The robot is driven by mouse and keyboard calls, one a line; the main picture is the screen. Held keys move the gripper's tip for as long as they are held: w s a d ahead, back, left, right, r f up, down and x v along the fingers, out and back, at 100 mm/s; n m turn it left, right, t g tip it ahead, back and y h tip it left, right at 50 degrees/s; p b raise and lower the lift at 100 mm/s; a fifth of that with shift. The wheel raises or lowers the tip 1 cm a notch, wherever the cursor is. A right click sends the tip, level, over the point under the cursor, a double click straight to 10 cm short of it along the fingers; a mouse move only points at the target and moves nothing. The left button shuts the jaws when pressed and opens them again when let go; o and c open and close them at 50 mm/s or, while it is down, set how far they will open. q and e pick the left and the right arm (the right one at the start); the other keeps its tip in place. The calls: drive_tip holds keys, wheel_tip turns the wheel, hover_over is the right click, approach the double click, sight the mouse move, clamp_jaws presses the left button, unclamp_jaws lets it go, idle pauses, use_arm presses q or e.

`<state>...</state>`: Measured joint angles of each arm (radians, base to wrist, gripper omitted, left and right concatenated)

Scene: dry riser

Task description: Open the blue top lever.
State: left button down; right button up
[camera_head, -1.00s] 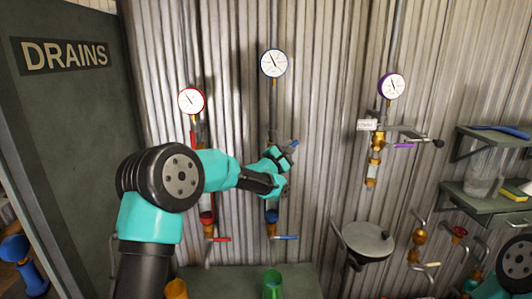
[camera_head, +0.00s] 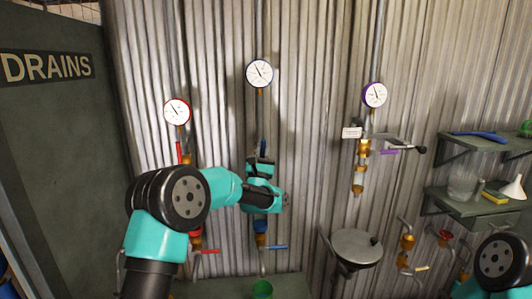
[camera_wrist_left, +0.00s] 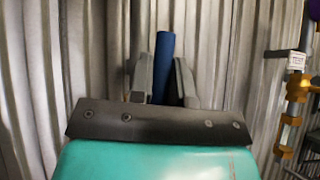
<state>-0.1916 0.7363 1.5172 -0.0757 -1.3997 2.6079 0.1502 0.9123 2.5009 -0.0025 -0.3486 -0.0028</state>
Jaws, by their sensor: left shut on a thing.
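The blue top lever (camera_head: 263,147) stands upright, roughly in line with the blue riser's pipe, below the white blue-rimmed gauge (camera_head: 260,73). My left gripper (camera_head: 261,163) is shut on the lever. In the left wrist view the blue lever (camera_wrist_left: 163,66) rises between the two grey fingers of my left gripper (camera_wrist_left: 162,82). The valve body behind my gripper is hidden. The blue bottom lever (camera_head: 275,247) lies level, pointing right, below my gripper. My right gripper is out of view; only part of my right arm shows at the lower right.
To the left is a red riser with a gauge (camera_head: 177,111), an upright red top lever (camera_head: 180,152) and a level red bottom lever (camera_head: 208,251). To the right are a purple lever (camera_head: 388,152), a round grey basin (camera_head: 356,248) and shelves. A green cup (camera_head: 262,289) stands below.

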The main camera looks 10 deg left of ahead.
use_arm(q)
drive_tip(key=shift+a+n+y, duration=0.15)
drive_tip(key=shift+n+y, duration=0.55)
drive_tip(key=c, duration=1.1)
unclamp_jaws()
drive_tip(key=v, duration=1.7)
drive_tip(key=shift+s+f, duration=0.15)
drive_tip(key=shift+s, duration=0.05)
